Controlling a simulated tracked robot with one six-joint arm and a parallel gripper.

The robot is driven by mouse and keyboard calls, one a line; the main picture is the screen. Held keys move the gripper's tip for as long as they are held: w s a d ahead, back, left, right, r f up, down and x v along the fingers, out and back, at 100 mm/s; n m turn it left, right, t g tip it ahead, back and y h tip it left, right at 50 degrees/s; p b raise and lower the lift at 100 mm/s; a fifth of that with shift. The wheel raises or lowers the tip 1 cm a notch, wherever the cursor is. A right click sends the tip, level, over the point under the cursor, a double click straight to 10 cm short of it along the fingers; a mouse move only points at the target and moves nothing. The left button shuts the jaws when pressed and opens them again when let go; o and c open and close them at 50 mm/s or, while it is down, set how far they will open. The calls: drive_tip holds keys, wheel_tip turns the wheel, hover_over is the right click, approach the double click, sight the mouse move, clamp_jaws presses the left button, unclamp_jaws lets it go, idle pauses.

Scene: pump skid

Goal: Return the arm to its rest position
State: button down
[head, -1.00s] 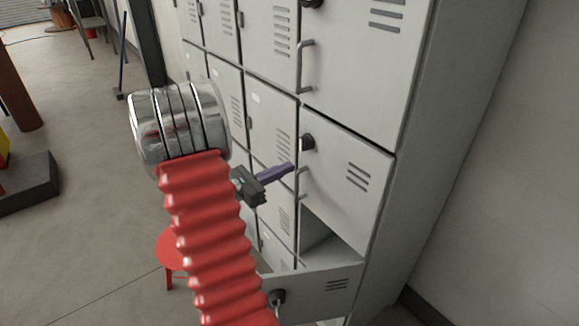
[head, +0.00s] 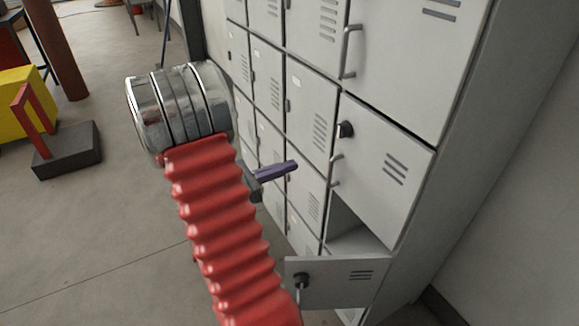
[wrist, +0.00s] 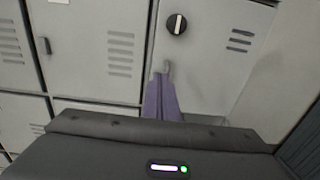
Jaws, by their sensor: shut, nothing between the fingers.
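My gripper (head: 294,165) has purple fingers. In the head view it sticks out to the right from behind my red ribbed arm cover, in front of the grey lockers (head: 309,105). In the wrist view the fingers (wrist: 162,98) are together and hold nothing. Their tips appear just below a locker handle in that view, but I cannot tell how far apart they are in depth. My arm with its red sleeve and metal joint fills the middle of the head view and hides part of the lockers.
One lower locker door (head: 338,283) hangs open at the bottom right, with its compartment exposed. A closed door with a black knob (head: 345,129) is above it. A yellow object (head: 22,92) and a dark block (head: 66,150) stand at left. The floor between is clear.

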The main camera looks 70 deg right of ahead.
idle(0.6)
drive_tip(key=s+a+f+m+y, duration=0.4)
drive_tip(key=a+f+m+y, duration=0.1)
drive_tip(key=a+f, duration=0.15)
drive_tip(key=w+a+f+m+t+y, duration=0.1)
drive_tip(key=w+a+m+t+y, duration=0.25)
drive_tip(key=a, duration=0.75)
drive_tip(key=w+a+r+m+t+y, duration=0.2)
drive_tip(key=w+a+r+t, duration=0.15)
drive_tip(key=a, duration=0.45)
drive_tip(key=w+a+r+m+t+y, duration=0.1)
drive_tip(key=w+a+r+t+y, duration=0.1)
drive_tip(key=w+a+t, duration=0.45)
drive_tip(key=s+a+r+n+t+y, duration=0.1)
drive_tip(key=a+r+t, duration=0.2)
drive_tip(key=a+r, duration=0.6)
drive_tip(key=a, duration=0.4)
drive_tip(key=shift+s+r, duration=0.25)
drive_tip(key=shift+r, duration=0.1)
drive_tip(key=shift+t+y, duration=0.25)
